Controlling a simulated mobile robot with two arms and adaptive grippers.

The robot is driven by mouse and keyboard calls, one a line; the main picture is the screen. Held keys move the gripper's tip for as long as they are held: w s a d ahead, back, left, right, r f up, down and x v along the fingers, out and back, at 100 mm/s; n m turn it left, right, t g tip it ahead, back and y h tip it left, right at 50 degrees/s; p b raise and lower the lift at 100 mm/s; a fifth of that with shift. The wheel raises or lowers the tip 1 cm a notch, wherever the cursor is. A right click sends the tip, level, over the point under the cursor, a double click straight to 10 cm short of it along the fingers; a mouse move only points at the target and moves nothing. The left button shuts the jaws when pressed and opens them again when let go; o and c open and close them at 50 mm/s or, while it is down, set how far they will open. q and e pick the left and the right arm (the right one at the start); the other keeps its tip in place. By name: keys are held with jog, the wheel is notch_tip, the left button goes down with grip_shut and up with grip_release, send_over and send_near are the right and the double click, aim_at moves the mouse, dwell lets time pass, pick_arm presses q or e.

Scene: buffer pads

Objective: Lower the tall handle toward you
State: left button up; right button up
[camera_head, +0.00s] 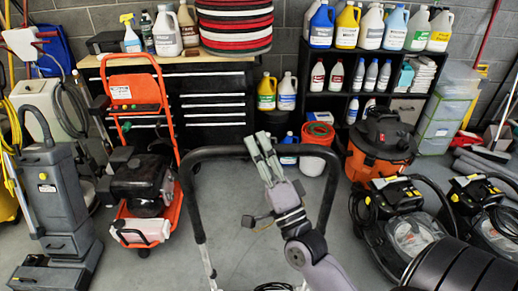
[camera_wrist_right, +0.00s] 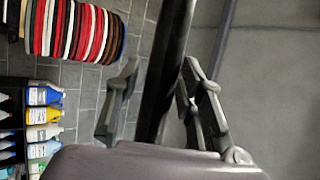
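The tall handle (camera_head: 213,151) is a black U-shaped tube standing upright in the middle of the head view. Its top bar runs across and its two legs go down toward the floor. My right gripper (camera_head: 259,142) is at the top bar, its fingers pointing up and away. In the right wrist view the black bar (camera_wrist_right: 174,60) passes between the two spread fingers of my right gripper (camera_wrist_right: 160,70). My left gripper is not in view.
An orange hand-truck-like machine (camera_head: 122,94) stands left of the handle, and a grey upright machine (camera_head: 60,195) farther left. An orange-and-black vacuum (camera_head: 380,150) and black floor machines (camera_head: 398,203) stand right. Shelves with bottles (camera_head: 345,75) line the back. Grey floor is open around the handle.

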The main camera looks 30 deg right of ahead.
grip_shut()
dwell(0.6)
